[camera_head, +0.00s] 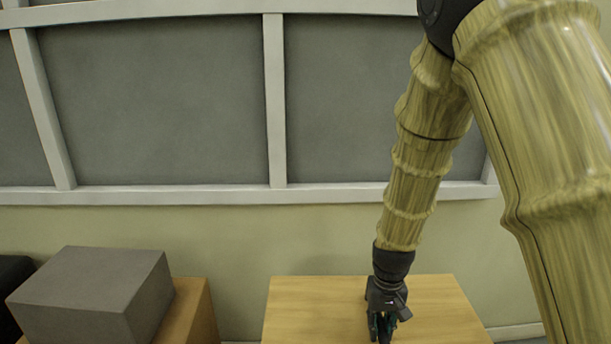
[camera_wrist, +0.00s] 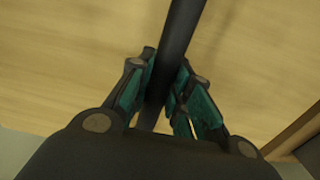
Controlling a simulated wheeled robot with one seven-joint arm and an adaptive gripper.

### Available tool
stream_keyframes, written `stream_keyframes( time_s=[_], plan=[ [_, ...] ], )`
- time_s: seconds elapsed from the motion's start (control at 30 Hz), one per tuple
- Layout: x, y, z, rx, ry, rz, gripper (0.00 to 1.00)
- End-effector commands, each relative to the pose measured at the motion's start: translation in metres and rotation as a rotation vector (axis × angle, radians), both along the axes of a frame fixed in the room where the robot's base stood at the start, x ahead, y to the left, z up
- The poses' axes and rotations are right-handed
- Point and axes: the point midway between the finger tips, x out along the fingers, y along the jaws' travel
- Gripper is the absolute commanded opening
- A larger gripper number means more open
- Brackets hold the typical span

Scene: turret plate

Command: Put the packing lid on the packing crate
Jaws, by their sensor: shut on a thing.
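My gripper (camera_head: 381,328) is low over a wooden surface (camera_head: 310,300) at the bottom of the head view. In the wrist view my gripper (camera_wrist: 163,95) has its teal-padded fingers on both sides of a dark bar (camera_wrist: 182,35) and is shut on it. The bar runs from the top edge down between the fingers, over pale wood. I cannot tell whether the bar belongs to the packing lid. Neither the lid nor the packing crate can be told for sure in these views.
A grey box (camera_head: 95,290) sits on a wooden block (camera_head: 195,315) at the lower left, with a dark object (camera_head: 12,290) beside it. A gap separates the block from the wooden surface. A wall with grey panels (camera_head: 150,100) stands behind.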

Motion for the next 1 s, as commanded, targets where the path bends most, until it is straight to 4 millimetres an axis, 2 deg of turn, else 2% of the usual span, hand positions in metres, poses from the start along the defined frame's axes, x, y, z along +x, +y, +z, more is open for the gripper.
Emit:
stream_keyframes(
  time_s=[0.03,0.1,1.0],
  plan=[
    [0.000,0.000,0.009,0.000,0.001,0.000,0.00],
    [-0.001,0.000,0.012,0.000,0.000,0.001,0.00],
    [-0.018,0.000,0.045,0.000,0.001,0.003,0.00]
  ],
)
